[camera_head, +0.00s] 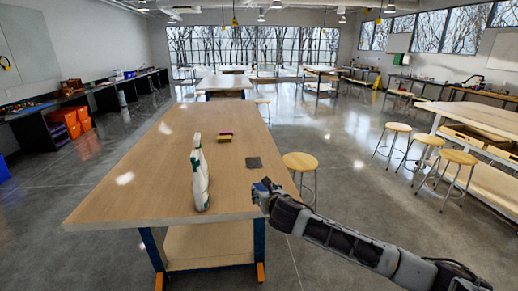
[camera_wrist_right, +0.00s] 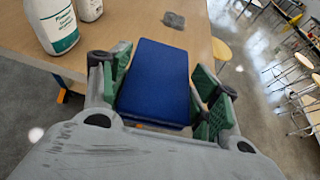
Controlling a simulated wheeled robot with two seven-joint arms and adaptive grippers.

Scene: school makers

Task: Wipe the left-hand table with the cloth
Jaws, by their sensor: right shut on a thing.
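The left-hand table (camera_head: 135,185) has a wooden top and blue legs. A flat dark grey square (camera_head: 254,162), which looks like a cloth, lies near its right edge; it also shows at the top of the wrist view (camera_wrist_right: 174,19). My right gripper (camera_head: 266,188) is at the table's near right corner. In the wrist view its green-padded fingers (camera_wrist_right: 158,88) are shut on a blue block-shaped thing (camera_wrist_right: 157,75); I cannot tell whether this is a folded cloth. My left gripper is not in view.
White bottles (camera_head: 200,180) stand on the table left of my right gripper. A yellow and dark red sponge (camera_head: 225,137) lies farther back. A round stool (camera_head: 300,162) stands by the right edge. The table's left half is clear.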

